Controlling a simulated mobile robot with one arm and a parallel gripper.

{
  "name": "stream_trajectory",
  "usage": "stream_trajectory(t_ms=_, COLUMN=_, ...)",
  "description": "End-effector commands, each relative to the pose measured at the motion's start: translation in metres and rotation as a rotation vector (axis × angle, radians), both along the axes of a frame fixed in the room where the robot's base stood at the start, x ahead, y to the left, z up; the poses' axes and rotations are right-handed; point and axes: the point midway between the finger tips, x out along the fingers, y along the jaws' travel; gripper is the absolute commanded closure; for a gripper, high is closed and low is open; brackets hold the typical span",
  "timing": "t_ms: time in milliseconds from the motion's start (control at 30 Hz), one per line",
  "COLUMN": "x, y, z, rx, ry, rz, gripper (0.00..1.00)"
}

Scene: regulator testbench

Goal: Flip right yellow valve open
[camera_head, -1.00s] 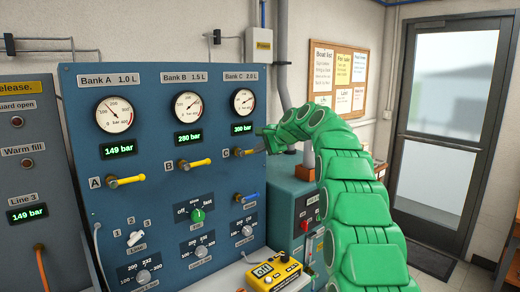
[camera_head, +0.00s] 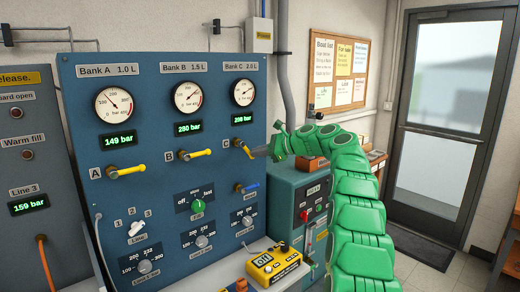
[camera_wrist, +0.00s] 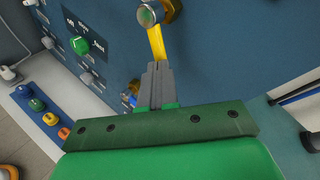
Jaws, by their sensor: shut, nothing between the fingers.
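The right yellow valve, marked C under the Bank C gauge, has a yellow lever (camera_head: 246,148) that slants down to the right from its pivot. In the wrist view the lever (camera_wrist: 156,43) runs from a round metal hub (camera_wrist: 148,12) toward my fingertips. My gripper (camera_head: 256,153) is shut and empty, coming from the right. Its grey fingertips (camera_wrist: 158,66) are at the lever's free end; I cannot tell whether they touch it. The yellow levers of A (camera_head: 126,171) and B (camera_head: 188,154) lie nearly level, pointing right.
The blue panel (camera_head: 150,205) also carries gauges, knobs and a blue lever (camera_head: 246,187) below valve C. A yellow control box (camera_head: 274,266) sits on the ledge below. A teal cabinet (camera_head: 287,200) stands right of the panel, beneath my arm. A door (camera_head: 448,130) is further right.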

Motion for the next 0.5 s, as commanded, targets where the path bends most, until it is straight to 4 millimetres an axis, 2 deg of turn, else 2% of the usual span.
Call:
stream_trajectory(t_ms=333, x=-0.010, y=0.010, z=-0.015, rx=0.231, ry=0.234, rz=0.002, gripper=1.00)
stream_trajectory(t_ms=500, x=-0.012, y=0.012, z=-0.016, rx=0.287, ry=0.286, rz=0.001, gripper=1.00)
